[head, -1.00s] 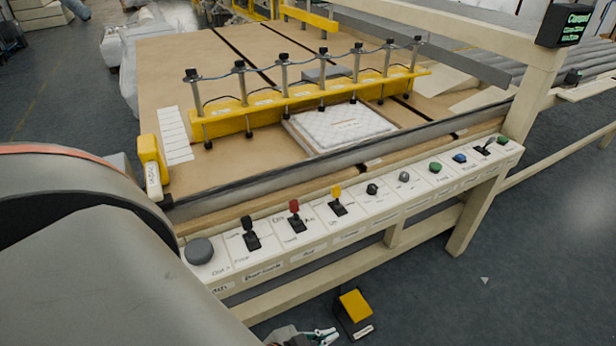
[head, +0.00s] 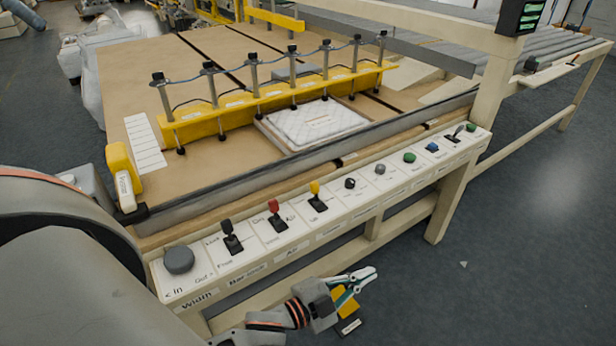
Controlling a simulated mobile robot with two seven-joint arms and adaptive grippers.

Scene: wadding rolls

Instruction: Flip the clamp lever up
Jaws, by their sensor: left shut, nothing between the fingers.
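A control panel (head: 345,212) runs along the front of the table. It carries a black lever (head: 230,238), a red lever (head: 275,212) and a yellow lever (head: 316,195), each on a dark base, plus a smaller black lever (head: 455,131) near the right end. Their handles point roughly upward. The small labels are too blurred to tell which one is the clamp lever. My left gripper (head: 368,278) is shut and empty, below and in front of the panel, apart from the levers. My right gripper is out of view.
A large grey knob (head: 179,260) sits at the panel's left end; several small knobs and buttons lie along its right. A yellow bar (head: 270,101) with posts stands behind a white quilted pad (head: 318,123). A yellow pedal (head: 345,303) is partly behind my gripper.

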